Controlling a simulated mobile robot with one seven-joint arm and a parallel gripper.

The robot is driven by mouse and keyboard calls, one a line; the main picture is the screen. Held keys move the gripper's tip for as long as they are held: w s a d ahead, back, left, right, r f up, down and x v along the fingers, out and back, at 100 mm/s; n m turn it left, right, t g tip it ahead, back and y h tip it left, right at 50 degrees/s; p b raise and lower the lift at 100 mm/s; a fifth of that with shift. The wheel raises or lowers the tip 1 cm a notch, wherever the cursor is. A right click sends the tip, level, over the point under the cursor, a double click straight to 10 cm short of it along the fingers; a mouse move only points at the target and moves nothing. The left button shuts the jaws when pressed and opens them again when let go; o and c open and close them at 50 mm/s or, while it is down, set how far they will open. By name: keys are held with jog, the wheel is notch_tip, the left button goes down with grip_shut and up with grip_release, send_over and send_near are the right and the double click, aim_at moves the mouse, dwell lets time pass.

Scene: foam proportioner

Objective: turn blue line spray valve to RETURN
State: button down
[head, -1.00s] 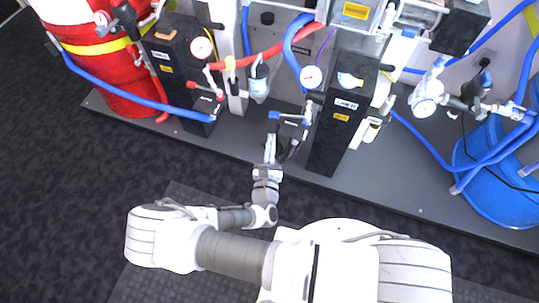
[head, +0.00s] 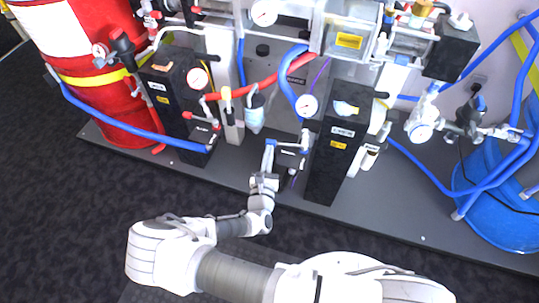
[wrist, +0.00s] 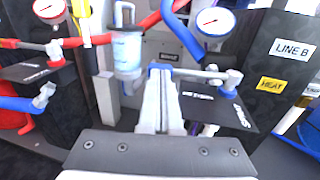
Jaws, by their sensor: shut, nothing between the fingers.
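The blue line spray valve sits beside the black LINE B housing (head: 335,150). Its blue handle end (wrist: 160,68) shows in the wrist view at the left of a silver bar, which runs right to the valve body (wrist: 232,78). A black placard (wrist: 222,108) with white lettering, seen upside down, lies below the bar. My gripper (wrist: 160,100) is shut and empty, pointing at the blue handle end from the near side. Its tips are at or very near the handle; I cannot tell if they touch. In the head view my gripper (head: 268,158) is just below the valve.
A red-line valve with its own placard (wrist: 32,70) is at the left. A clear filter bowl (wrist: 127,50) hangs left of my fingers. Pressure gauges (head: 307,105) and a thick blue hose (head: 292,70) are above. A red drum (head: 85,60) stands far left.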

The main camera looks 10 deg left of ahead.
jog(key=shift+w+a+m+h, duration=0.3)
jog(key=shift+w+h, duration=0.1)
jog(key=shift+w, duration=0.25)
jog(key=shift+w+a+m+h, duration=0.25)
jog(key=shift+w+h, duration=0.15)
jog(key=shift+w, duration=0.2)
jog(key=shift+r, duration=0.1)
